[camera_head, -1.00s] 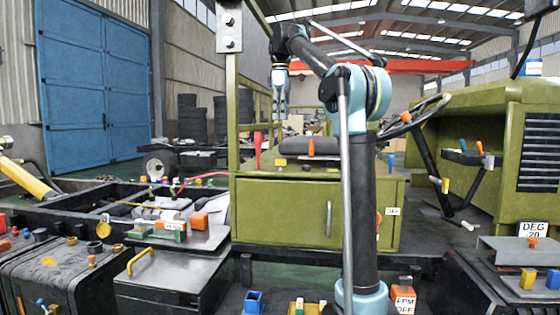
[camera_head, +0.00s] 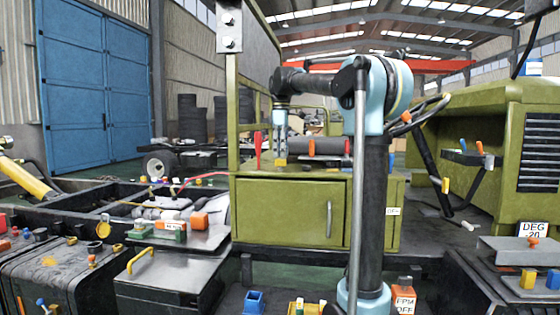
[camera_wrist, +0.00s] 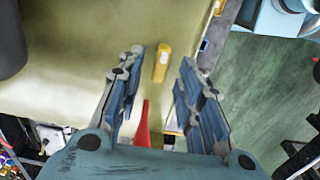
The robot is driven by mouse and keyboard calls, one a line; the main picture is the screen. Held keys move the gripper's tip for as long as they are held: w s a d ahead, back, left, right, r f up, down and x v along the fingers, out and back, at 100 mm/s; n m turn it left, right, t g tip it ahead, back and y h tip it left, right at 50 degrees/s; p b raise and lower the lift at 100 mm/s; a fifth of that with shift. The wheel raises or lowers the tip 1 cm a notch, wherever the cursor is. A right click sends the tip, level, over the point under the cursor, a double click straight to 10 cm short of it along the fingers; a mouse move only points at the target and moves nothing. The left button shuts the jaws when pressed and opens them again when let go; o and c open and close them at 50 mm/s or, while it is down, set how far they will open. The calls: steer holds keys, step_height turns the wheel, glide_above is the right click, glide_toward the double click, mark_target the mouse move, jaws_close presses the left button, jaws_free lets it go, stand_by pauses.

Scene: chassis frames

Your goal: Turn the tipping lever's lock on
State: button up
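A red lever (camera_head: 257,150) stands upright on top of the olive-green cabinet (camera_head: 290,212). A small yellow piece (camera_head: 281,161) sits near it, at the cabinet top's front edge. Which of these is the tipping lever or its lock carries no readable label. My gripper (camera_head: 281,154) points down just above the yellow piece. In the wrist view my gripper (camera_wrist: 161,62) is open, its fingers well apart. The yellow piece (camera_wrist: 162,63) shows between the fingertips, and the red lever (camera_wrist: 143,127) shows lower down, near the left finger. Contact with either is not visible.
A dark seat cushion (camera_head: 325,147) with an orange piece (camera_head: 311,147) stands right of my gripper on the cabinet. A steering wheel (camera_head: 412,113) is farther right. An olive post (camera_head: 232,115) rises to the left.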

mark_target(281, 165)
steer(key=shift+f, duration=1.45)
jaws_close()
